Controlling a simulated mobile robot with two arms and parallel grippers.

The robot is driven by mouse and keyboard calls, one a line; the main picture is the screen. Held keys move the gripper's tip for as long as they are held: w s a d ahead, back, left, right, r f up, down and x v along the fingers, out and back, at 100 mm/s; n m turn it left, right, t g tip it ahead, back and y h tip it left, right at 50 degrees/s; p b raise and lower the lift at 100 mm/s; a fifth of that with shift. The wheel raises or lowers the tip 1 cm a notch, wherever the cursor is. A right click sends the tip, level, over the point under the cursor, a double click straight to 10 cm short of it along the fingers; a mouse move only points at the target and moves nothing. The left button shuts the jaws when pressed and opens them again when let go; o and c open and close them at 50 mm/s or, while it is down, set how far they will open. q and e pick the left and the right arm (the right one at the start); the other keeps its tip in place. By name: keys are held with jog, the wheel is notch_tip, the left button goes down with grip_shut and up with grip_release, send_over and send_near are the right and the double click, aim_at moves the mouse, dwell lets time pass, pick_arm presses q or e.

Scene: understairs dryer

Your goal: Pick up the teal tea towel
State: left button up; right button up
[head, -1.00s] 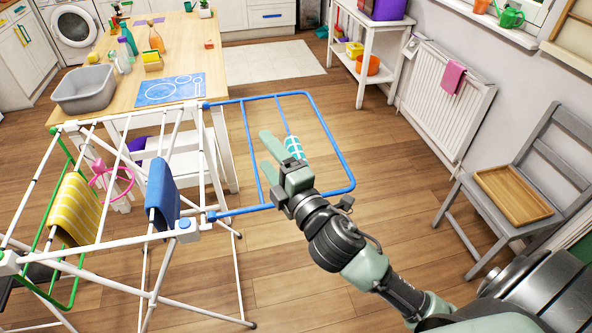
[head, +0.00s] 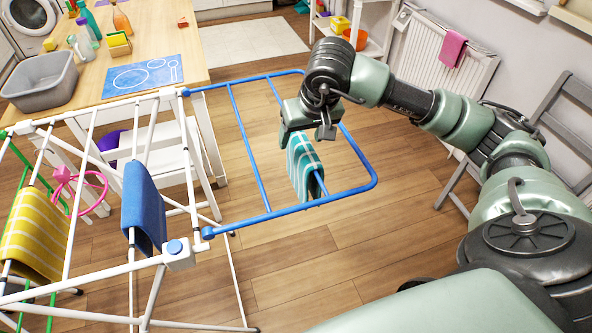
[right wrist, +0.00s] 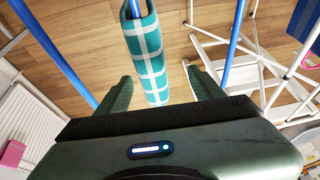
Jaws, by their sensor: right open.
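The teal tea towel (head: 302,168) with white checks hangs folded over a blue rail of the drying rack's right wing (head: 258,213). In the right wrist view the towel (right wrist: 148,58) lies ahead, between the two spread fingers. My right gripper (head: 292,137) is at the towel's far upper end, its fingers pointing down. In the right wrist view the gripper (right wrist: 160,88) is open and a gap shows between each finger and the towel. My left gripper is not in view.
A blue towel (head: 146,208) and a yellow striped towel (head: 36,234) hang on the white rack. A table (head: 198,70) with a grey tub (head: 40,80) stands behind. A grey chair (head: 560,125) and radiator (head: 437,62) are at right. Floor beneath the wing is clear.

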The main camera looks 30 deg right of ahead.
jog(key=shift+s+d+f+b, duration=0.1)
jog(key=shift+d+f+b, duration=0.3)
jog(key=shift+f, duration=0.35)
jog(key=shift+s+d+h, duration=0.1)
jog(key=shift+d+h, duration=0.15)
jog(key=shift+h, duration=0.05)
jog(key=shift+d+f, duration=0.1)
jog(key=shift+f, duration=0.15)
jog(key=x, duration=0.3)
jog(key=p+x, duration=0.1)
jog(key=x, duration=0.3)
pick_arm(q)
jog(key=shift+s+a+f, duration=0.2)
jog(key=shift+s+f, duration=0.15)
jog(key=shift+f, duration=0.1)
pick_arm(e)
jog(key=shift+f, duration=0.2)
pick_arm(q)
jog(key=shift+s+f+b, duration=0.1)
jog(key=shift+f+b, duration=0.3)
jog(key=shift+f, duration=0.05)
pick_arm(e)
jog(key=shift+f, duration=0.25)
grip_shut()
